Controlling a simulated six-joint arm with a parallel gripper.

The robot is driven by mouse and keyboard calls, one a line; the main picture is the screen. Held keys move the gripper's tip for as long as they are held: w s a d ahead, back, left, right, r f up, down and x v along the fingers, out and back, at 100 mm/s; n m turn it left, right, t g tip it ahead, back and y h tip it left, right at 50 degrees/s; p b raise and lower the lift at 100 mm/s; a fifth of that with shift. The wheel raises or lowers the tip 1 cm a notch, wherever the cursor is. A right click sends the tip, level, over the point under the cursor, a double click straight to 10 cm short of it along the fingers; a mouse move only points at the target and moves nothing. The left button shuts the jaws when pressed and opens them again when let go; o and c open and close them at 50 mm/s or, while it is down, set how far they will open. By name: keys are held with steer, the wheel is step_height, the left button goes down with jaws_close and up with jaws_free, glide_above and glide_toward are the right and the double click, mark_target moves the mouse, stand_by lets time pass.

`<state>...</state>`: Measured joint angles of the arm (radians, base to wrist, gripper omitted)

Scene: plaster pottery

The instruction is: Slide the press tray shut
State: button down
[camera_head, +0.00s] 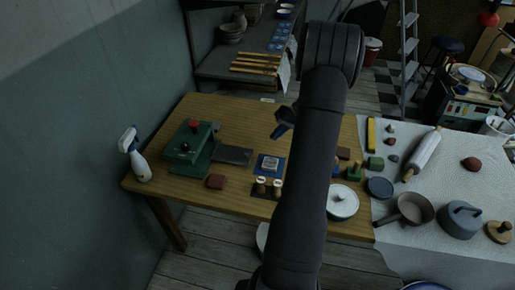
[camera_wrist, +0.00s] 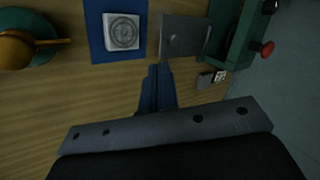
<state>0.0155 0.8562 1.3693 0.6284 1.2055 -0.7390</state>
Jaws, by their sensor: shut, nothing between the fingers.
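The green press (camera_head: 187,148) with red and black knobs stands at the left of the wooden table. Its dark grey tray (camera_head: 233,155) sticks out from its right side, flat and apparently empty. In the wrist view the tray (camera_wrist: 184,36) has a small knob or hole on top and meets the green press body (camera_wrist: 230,38) on its right. My gripper (camera_head: 282,124) is above the table, to the right of and beyond the tray, touching nothing visible. In the wrist view its blue fingertips (camera_wrist: 158,72) are together and empty, beside the tray's far corner.
A blue mat (camera_head: 262,171) with a pale patterned tile lies just right of the tray. A spray bottle (camera_head: 134,154) stands left of the press. The table behind the tray looks mostly clear.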

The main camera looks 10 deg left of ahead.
steer(key=a+f+m, duration=0.1)
steer(key=f, duration=0.1)
steer(key=a+f+m+y, duration=0.1)
steer(key=f, duration=0.2)
steer(key=a+f, duration=0.1)
steer(key=f, duration=0.2)
steer(key=shift+s+a+f+m+t+y, duration=0.15)
steer(key=shift+s+a+m+t+y, duration=0.15)
steer(key=shift+m, duration=0.1)
steer(key=shift+s+a+f, duration=0.1)
steer(key=shift+s+a, duration=0.1)
steer(key=shift+a, duration=1)
steer(key=shift+a+f, duration=0.1)
steer(key=shift+a, duration=0.45)
glide_toward(228, 152)
steer(key=a+f, duration=0.1)
steer(key=a, duration=0.3)
steer(key=s+a+f, duration=0.1)
steer(key=a, duration=0.1)
steer(key=shift+a+f, duration=0.2)
steer(key=shift+f, duration=0.15)
